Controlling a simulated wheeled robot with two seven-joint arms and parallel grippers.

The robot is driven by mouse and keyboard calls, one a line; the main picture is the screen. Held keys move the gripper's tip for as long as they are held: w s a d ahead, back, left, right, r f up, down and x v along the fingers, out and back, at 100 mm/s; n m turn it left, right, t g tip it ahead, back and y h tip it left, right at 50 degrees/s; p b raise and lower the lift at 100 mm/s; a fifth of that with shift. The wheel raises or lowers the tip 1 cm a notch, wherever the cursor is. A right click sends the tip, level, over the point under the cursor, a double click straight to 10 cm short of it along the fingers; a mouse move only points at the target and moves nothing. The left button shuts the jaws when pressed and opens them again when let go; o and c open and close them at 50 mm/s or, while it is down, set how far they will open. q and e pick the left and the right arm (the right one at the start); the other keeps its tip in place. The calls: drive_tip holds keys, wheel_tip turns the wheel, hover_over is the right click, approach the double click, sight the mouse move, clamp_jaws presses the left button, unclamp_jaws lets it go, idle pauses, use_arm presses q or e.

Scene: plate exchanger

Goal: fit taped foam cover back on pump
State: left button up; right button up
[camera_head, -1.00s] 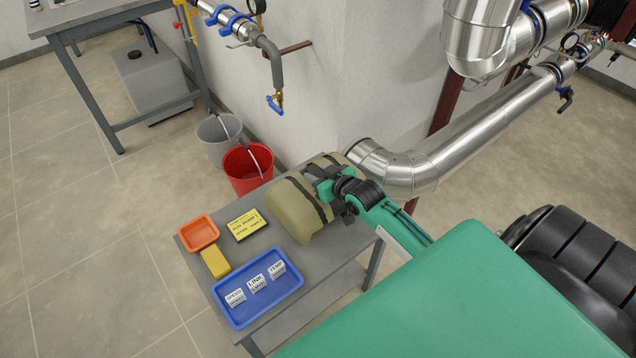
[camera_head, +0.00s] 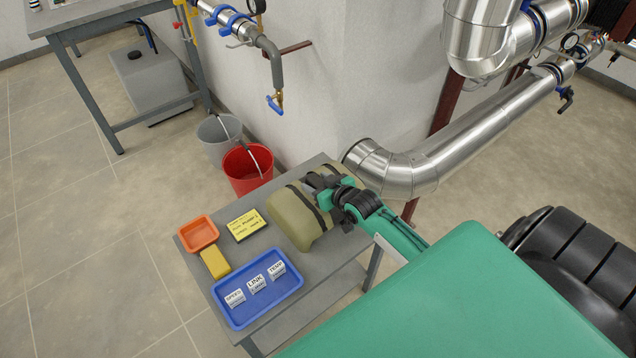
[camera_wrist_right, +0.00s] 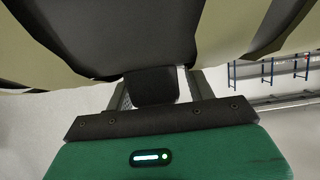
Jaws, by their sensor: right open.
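The foam cover (camera_head: 291,214) is a khaki block with dark tape bands. It lies on the grey table (camera_head: 214,268) at its far right part. My right gripper (camera_head: 319,184) is over the middle of the cover, with its jaws open. In the right wrist view, the cover (camera_wrist_right: 130,30) fills the top, and a dark block (camera_wrist_right: 150,86) shows between the fingers; I cannot tell whether they touch it. The gripper and forearm hide part of the cover. I cannot make out the pump. My left gripper is not in view.
A blue tray (camera_head: 232,318) with labelled white pieces, a yellow block (camera_head: 215,263), an orange tray (camera_head: 199,233) and a yellow sign (camera_head: 246,225) sit left of the cover. A silver pipe (camera_head: 420,170) runs behind my right arm. A red bucket (camera_head: 247,170) stands behind the table.

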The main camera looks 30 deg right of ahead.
drive_tip(key=shift+s+r, duration=0.25)
drive_tip(key=shift+s, duration=0.3)
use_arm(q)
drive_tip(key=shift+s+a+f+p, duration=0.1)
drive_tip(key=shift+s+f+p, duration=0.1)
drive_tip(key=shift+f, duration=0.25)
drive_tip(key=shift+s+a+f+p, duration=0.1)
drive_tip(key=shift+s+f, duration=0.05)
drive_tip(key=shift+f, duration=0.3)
use_arm(e)
drive_tip(key=v, duration=1.1)
